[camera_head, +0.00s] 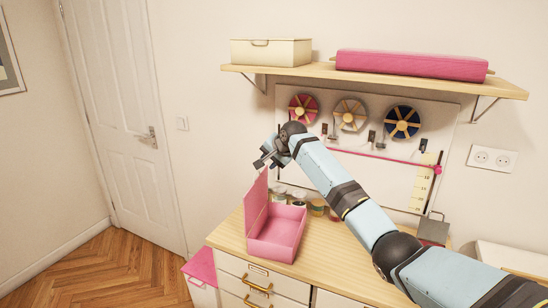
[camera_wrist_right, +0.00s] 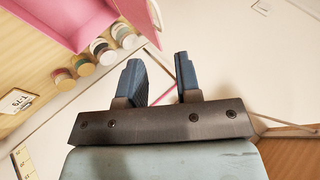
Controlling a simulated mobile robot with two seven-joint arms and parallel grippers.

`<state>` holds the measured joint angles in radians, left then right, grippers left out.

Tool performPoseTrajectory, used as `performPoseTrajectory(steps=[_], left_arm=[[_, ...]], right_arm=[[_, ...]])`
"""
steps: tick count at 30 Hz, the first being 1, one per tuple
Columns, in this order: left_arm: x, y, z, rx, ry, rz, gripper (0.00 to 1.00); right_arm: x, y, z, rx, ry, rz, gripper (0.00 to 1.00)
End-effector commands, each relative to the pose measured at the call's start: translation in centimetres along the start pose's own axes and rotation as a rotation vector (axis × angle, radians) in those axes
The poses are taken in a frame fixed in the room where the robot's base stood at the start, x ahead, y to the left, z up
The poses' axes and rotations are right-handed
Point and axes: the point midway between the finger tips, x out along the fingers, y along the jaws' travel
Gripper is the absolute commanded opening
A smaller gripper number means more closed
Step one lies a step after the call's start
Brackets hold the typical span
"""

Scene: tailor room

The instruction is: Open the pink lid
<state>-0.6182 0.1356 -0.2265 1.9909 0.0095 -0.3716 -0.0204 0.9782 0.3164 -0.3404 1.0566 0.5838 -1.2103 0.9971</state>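A pink box (camera_head: 280,232) stands on the wooden counter. Its pink lid (camera_head: 256,210) is raised and stands about upright along the box's left side. My right gripper (camera_head: 265,160) is above the counter, close to the lid's top edge. In the right wrist view its two fingers (camera_wrist_right: 160,75) are apart with nothing held between them. The pink box interior (camera_wrist_right: 60,18) and the lid (camera_wrist_right: 130,15) show at the top left of that view, beyond the fingers. I cannot tell whether a finger touches the lid. My left gripper is out of view.
Several small jars (camera_wrist_right: 103,48) stand behind the box. A pegboard (camera_head: 385,165) with spools is on the wall, under a shelf (camera_head: 320,76) holding two boxes. A pink-topped bin (camera_head: 202,266) stands left of the drawers. The counter front is clear.

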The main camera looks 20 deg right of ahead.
Motion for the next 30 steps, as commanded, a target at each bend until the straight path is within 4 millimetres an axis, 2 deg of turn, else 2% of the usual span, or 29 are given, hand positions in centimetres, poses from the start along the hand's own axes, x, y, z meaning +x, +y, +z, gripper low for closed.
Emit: performPoseTrajectory(steps=[6, 14, 25, 28, 30], left_arm=[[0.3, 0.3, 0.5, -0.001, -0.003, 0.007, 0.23], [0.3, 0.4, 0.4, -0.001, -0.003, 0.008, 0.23], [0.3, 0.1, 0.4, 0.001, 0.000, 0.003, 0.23], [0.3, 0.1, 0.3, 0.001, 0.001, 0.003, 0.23], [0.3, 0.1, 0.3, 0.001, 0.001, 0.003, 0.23]], right_arm=[[-2.8, 0.1, 0.0, 0.000, 0.001, -0.001, 0.31], [-3.5, 0.0, 0.0, 0.000, 0.000, 0.000, 0.31], [-3.2, 0.2, 0.3, -0.005, 0.000, 0.001, 0.31], [-1.7, 1.7, 1.8, -0.037, -0.001, 0.003, 0.31], [0.1, 3.5, 4.0, -0.084, -0.001, 0.000, 0.31]])
